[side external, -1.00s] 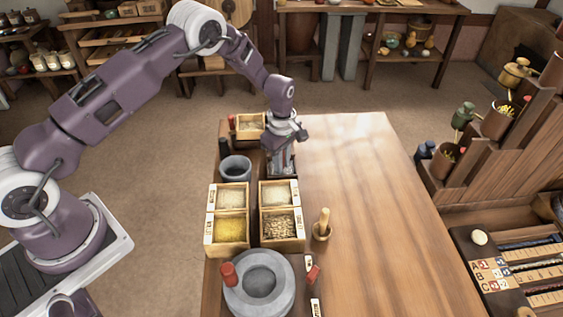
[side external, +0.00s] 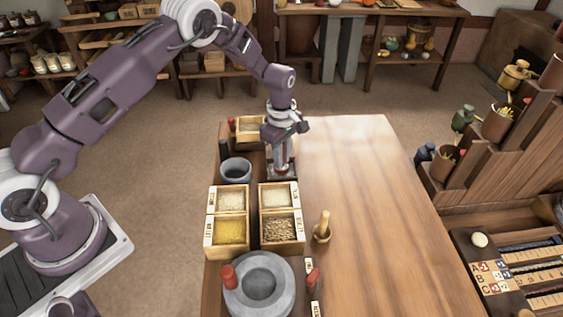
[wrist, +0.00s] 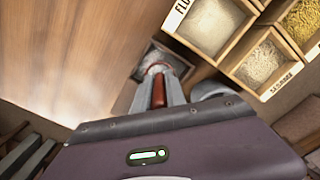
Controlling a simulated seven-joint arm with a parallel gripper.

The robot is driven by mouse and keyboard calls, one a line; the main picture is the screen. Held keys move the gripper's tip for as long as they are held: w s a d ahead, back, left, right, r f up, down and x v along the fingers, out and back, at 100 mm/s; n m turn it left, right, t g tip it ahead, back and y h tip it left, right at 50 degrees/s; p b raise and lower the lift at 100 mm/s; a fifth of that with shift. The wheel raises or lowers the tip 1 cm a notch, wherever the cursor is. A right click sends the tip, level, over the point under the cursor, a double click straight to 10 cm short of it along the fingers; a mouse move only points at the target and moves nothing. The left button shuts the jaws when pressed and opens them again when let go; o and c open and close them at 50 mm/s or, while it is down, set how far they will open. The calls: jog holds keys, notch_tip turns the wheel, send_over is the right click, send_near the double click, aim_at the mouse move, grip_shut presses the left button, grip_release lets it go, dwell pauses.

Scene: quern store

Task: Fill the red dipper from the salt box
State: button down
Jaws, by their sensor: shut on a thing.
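My gripper (side external: 282,160) points down at the far part of the table, shut on the red dipper. The dipper's red handle (wrist: 158,91) stands between my fingers (wrist: 158,98) in the wrist view, with its pale, greyish end beyond them. That end is over or inside a small dark square box (wrist: 180,66); I cannot tell whether it touches the contents. The dark box (side external: 292,175) also shows below my gripper in the side view. No label is readable on it, so I cannot confirm that it is the salt box. The dipper's fill is too small to make out.
Several labelled wooden boxes of grain and meal (side external: 230,217) stand nearer, with a grey pot (side external: 236,170) to my gripper's left. The table's right side (side external: 370,200) is clear.

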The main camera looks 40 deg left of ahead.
jog(key=shift+r, duration=2.2)
